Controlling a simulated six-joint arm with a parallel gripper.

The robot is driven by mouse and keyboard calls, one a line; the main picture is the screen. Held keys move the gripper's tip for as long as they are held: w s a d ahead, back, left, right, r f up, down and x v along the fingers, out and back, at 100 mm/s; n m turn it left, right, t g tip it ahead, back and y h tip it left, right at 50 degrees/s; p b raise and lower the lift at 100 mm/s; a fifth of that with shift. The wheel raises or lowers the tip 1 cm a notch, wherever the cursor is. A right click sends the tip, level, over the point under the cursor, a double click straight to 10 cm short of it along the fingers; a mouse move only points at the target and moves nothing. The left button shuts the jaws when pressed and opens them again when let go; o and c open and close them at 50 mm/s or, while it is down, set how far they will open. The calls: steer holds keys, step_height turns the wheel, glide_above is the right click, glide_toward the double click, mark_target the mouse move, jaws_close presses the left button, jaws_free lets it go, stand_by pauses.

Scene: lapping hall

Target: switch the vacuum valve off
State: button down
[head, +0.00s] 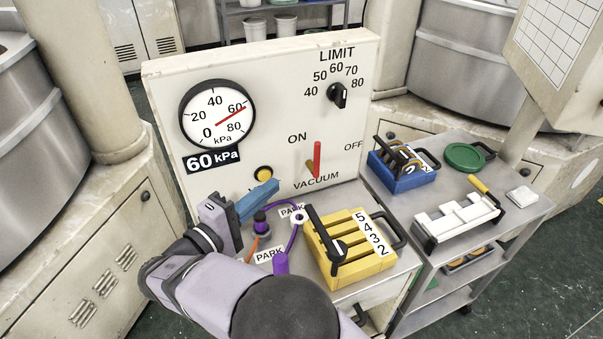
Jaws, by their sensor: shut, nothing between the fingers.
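The vacuum valve is a red lever (317,158) with a brass-coloured part behind it, low on the cream panel (230,65). The lever stands nearly upright, just right of the ON label (297,139) and left of the OFF label (353,146). The VACUUM label (316,181) is below it. My gripper (270,188) has blue fingers, shut and empty. It is left of and lower than the lever, in front of the panel and apart from the lever in the picture. The fingers cover part of a label below the yellow button (264,173).
A gauge (217,114) reads about 60 kPa. A black LIMIT knob (338,95) is upper right. A purple hose (293,238) and a yellow rack (352,262) with a black handle stand below the lever. A blue rack (400,178) is on the cart to the right.

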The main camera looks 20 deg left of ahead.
steer(key=shift+s+a+f+t+y, duration=0.1)
steer(key=shift+s+a+t+y, duration=0.15)
steer(key=shift+a, duration=0.35)
steer(key=shift+s+a+f+t+y, duration=0.15)
steer(key=shift+a+y, duration=0.2)
steer(key=shift+a, duration=0.2)
steer(key=shift+w+r, duration=0.1)
steer(key=shift+r, duration=0.05)
steer(key=w+d+p, duration=0.5)
steer(key=w+p, duration=0.1)
steer(key=w, duration=0.6)
steer(key=shift+d, duration=0.2)
